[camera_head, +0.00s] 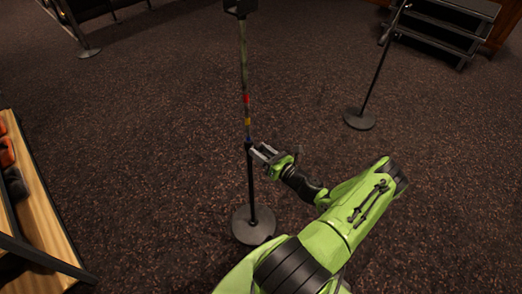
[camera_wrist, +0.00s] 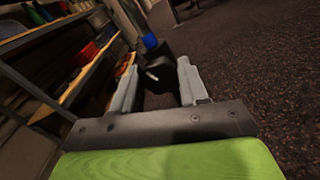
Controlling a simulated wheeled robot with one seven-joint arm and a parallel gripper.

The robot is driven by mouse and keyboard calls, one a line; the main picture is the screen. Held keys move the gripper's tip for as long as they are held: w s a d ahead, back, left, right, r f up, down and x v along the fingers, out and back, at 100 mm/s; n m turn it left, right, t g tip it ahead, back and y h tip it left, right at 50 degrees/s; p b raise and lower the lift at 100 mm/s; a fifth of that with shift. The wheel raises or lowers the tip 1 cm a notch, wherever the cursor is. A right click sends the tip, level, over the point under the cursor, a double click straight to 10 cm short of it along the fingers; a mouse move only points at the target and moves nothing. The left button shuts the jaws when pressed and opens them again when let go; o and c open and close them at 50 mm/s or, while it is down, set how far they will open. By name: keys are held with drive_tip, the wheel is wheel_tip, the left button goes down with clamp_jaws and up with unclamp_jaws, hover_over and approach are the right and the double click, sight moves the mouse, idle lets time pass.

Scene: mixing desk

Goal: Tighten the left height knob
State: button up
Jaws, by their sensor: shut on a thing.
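A microphone stand rises from a round dark base (camera_head: 254,225) in the head view. Its upper pole (camera_head: 244,70) has red, yellow and blue bands above a black joint (camera_head: 249,143). My gripper (camera_head: 259,152) reaches the stand from the right at this joint. In the wrist view, my gripper (camera_wrist: 159,70) is shut on the black height knob (camera_wrist: 158,78), which has a small pale mark and sits between the two grey fingers. The blue band (camera_wrist: 150,41) shows just beyond. In the head view the knob is hidden by my gripper.
A second stand (camera_head: 360,119) is at the upper right, with dark steps (camera_head: 460,28) behind it. A wooden shelf (camera_head: 42,215) with orange and dark items is at the left edge. Carpet around the stand is clear.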

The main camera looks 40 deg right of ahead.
drive_tip(key=shift+m+p, duration=0.35)
drive_tip(key=shift+m, duration=1.75)
drive_tip(key=o, duration=1.1)
drive_tip(key=shift+c, duration=0.2)
drive_tip(key=s+p, duration=0.2)
drive_tip(key=s, duration=1.3)
drive_tip(key=shift+s+d, duration=0.25)
drive_tip(key=shift+s, duration=0.15)
